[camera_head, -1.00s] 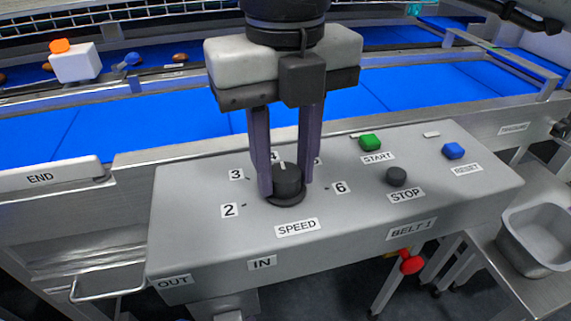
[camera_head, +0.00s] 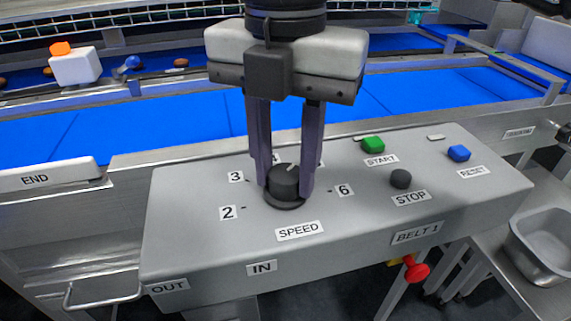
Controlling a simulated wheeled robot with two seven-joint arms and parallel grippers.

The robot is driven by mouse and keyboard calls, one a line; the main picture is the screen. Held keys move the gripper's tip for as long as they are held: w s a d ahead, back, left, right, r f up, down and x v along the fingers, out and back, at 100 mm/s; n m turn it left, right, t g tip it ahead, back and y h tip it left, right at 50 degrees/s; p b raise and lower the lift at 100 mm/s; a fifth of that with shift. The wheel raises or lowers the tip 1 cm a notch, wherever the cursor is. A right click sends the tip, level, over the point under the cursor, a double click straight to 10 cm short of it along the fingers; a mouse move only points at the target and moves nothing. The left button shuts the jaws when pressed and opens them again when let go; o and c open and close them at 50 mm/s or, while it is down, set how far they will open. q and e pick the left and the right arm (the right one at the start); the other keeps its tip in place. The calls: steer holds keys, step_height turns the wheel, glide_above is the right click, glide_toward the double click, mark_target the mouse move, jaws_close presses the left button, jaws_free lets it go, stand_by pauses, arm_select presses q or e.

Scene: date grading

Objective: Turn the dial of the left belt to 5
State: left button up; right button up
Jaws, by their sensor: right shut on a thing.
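The black speed dial (camera_head: 284,184) stands on the grey control box (camera_head: 220,252) labelled BELT 1. My right gripper (camera_head: 285,188) points down from above and is shut on the dial, one finger on each side. The dial's pale mark points up and slightly right, toward the far side. The labels 2, 3 and 6 show around the dial; the fingers hide most of the 4 and 5. My left gripper is not in view.
A green START button (camera_head: 373,145), a dark STOP button (camera_head: 400,178) and a blue RESET button (camera_head: 458,153) sit right of the dial. The blue belt (camera_head: 170,125) runs behind the box. A metal bin (camera_head: 543,245) stands at right.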

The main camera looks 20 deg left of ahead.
mark_target(285, 173)
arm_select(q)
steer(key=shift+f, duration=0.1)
arm_select(e)
steer(key=shift+r+m, duration=0.1)
steer(key=shift+m, duration=0.2)
steer(key=o, duration=1.1)
steer(key=shift+c, duration=0.2)
arm_select(q)
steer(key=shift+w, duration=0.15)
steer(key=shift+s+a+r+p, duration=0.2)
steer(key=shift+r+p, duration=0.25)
steer(key=shift+p, duration=0.8)
arm_select(e)
step_height(285, 173, up, 10)
steer(key=shift+r, duration=0.1)
